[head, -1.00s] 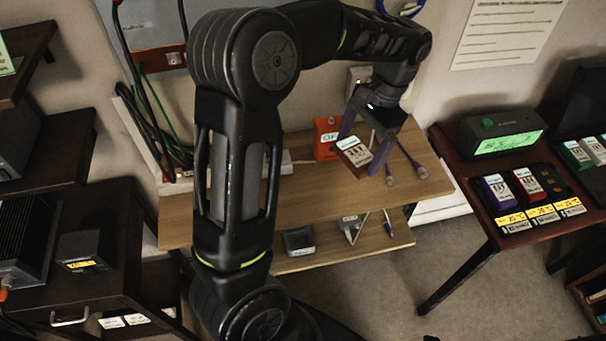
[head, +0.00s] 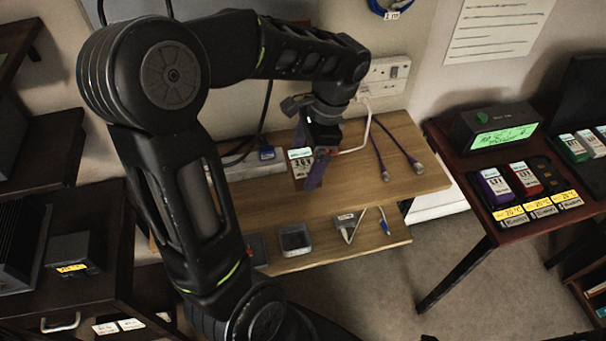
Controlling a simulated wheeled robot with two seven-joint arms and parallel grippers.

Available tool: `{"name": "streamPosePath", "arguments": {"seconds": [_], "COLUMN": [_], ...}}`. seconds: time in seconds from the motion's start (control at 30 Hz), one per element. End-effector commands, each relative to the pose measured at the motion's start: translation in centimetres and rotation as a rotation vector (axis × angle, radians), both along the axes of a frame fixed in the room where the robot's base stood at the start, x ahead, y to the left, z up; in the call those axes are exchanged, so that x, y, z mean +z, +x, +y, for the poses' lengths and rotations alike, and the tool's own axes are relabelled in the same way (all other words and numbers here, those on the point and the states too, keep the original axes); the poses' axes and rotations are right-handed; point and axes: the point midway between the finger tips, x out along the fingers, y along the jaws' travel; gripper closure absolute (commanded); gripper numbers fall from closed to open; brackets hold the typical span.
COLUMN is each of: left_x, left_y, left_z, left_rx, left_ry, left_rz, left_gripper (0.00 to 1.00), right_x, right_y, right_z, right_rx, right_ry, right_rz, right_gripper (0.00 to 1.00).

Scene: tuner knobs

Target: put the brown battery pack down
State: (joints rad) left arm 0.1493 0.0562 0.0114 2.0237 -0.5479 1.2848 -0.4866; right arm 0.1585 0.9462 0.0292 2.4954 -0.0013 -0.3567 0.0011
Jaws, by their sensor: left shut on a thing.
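The brown battery pack (head: 301,158) shows mainly as its white printed label, low over the wooden shelf (head: 350,180). My left gripper (head: 309,158), with purple fingers, is shut on it and points down. One finger and the gripper body cover much of the pack. I cannot tell whether the pack touches the shelf top. My right gripper is not in view.
Purple cables (head: 396,150) lie on the shelf to the right of the gripper, near a white cord. A grey tray (head: 295,240) sits on the lower shelf. At right, a dark table holds a green-lit display (head: 503,136) and purple (head: 495,187) and red (head: 525,178) packs.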

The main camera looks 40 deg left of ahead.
Motion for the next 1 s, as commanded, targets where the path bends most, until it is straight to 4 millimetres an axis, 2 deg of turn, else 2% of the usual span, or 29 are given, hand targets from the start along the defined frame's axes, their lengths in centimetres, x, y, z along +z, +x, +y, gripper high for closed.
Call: {"name": "streamPosePath", "arguments": {"seconds": [0.03,0.17,0.5,0.8,1.0], "left_x": [-1.0,-2.5,-2.9,-6.3,-6.5], "left_y": [-0.1,0.0,0.0,-0.1,0.0], "left_z": [0.0,0.0,0.0,0.0,0.0], "left_rx": [-0.001,0.000,0.000,0.000,0.000], "left_ry": [-0.001,0.001,0.001,0.000,0.000], "left_rz": [0.005,0.001,0.001,0.002,0.000], "left_gripper": [0.54,0.54,0.54,0.54,0.54], "right_x": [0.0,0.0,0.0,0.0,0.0], "right_y": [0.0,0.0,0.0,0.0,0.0], "right_z": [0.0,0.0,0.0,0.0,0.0], "right_rx": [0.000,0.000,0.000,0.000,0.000], "right_ry": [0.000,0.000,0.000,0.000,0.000], "right_rz": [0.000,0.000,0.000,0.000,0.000], "right_gripper": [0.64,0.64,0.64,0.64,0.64]}}
